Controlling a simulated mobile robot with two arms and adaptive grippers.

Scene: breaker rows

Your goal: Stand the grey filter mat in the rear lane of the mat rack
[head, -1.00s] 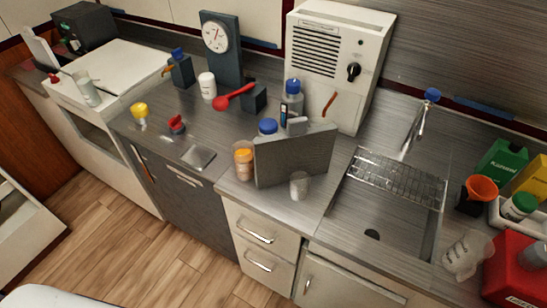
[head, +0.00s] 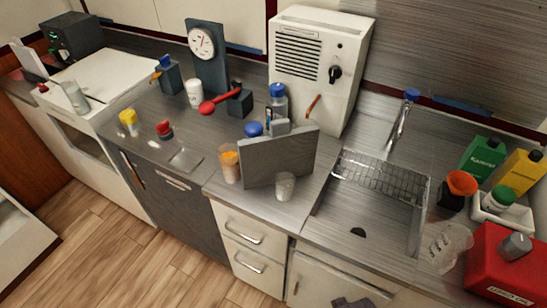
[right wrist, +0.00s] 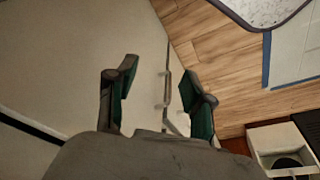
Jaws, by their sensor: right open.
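A grey rectangular panel that looks like the filter mat (head: 270,160) stands upright on the counter in the head view, left of the sink. A clear cup (head: 285,186) stands in front of it and covers part of its lower edge. A small light-grey block (head: 279,127) shows above its top edge. I cannot make out the mat rack or its lanes for sure. My right gripper (right wrist: 160,88) is open and empty in the right wrist view, facing a pale cabinet front and the floor. A dark shape at the head view's bottom edge may be it. My left gripper is out of view.
An orange-filled jar (head: 230,166) stands left of the panel, blue-capped bottles (head: 278,100) behind. A wire rack (head: 381,176) spans the sink (head: 365,213). A red container (head: 503,262) and several bottles crowd the right. A white appliance (head: 318,70) stands behind.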

